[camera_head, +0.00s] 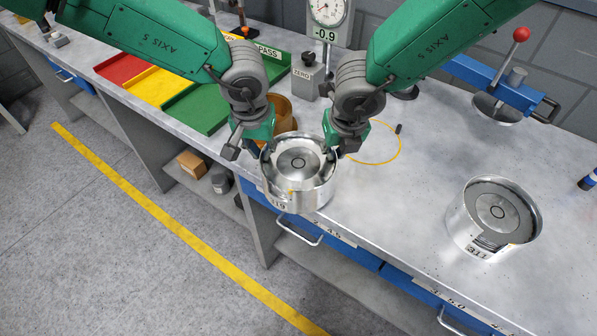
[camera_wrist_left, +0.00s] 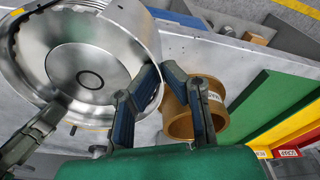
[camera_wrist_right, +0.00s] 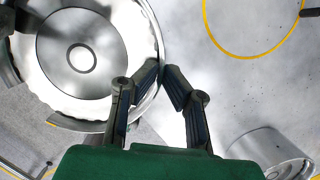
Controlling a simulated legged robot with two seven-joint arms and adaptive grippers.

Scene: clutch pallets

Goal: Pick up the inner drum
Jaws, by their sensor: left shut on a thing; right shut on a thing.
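A silver metal drum (camera_head: 303,196) with a round plate and ring inside it is between my two grippers, over the table's front edge. It looks raised above the tabletop and roughly level. My left gripper (camera_head: 252,150) is shut on the left side of its rim; the drum fills the upper left of the left wrist view (camera_wrist_left: 85,60). My right gripper (camera_head: 338,150) is shut on the right side of its rim; the drum also shows in the right wrist view (camera_wrist_right: 80,60). A similar silver drum (camera_head: 470,238) stands on the table at right.
A brown ring (camera_head: 283,104) stands just behind the held drum. Red, yellow and green trays (camera_head: 205,112) lie at left. A dial gauge (camera_head: 327,10) and a blue press (camera_head: 500,85) stand at the back. A yellow circle (camera_head: 401,150) marks clear tabletop.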

